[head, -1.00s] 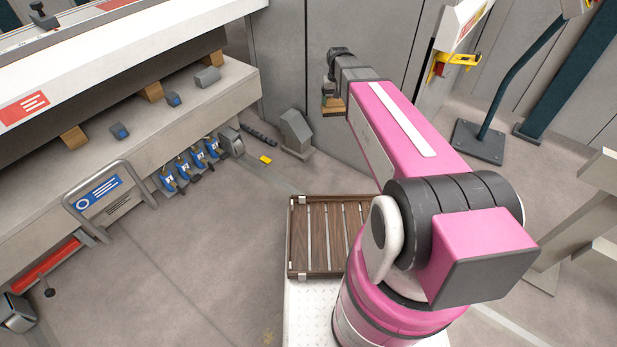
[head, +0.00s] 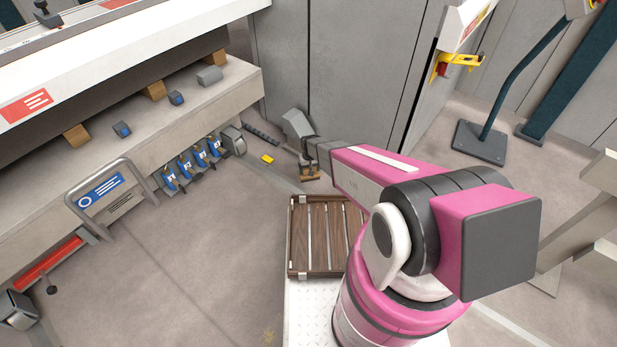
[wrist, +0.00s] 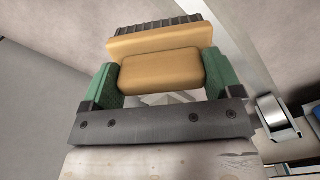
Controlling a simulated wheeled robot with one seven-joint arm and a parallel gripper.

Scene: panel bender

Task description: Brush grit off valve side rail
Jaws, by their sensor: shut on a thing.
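My gripper (head: 309,160) is shut on a brush (head: 310,174) with a wooden body, low in front of the grey wall. In the wrist view the green fingers of my gripper (wrist: 158,76) clamp the wooden block of the brush (wrist: 160,42) from both sides. Its dark bristles point away from the wrist. A row of valves (head: 192,163) with blue handles sits on the low front of the machine, left of the brush and apart from it. I cannot make out which edge is the valve side rail, and no grit is distinct.
A grey box (head: 295,124) stands by the wall just behind my gripper. A yellow piece (head: 267,159) and a dark strip (head: 262,134) lie on the floor between gripper and valves. A slatted wooden tray (head: 296,238) is nearer me. The floor at left centre is clear.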

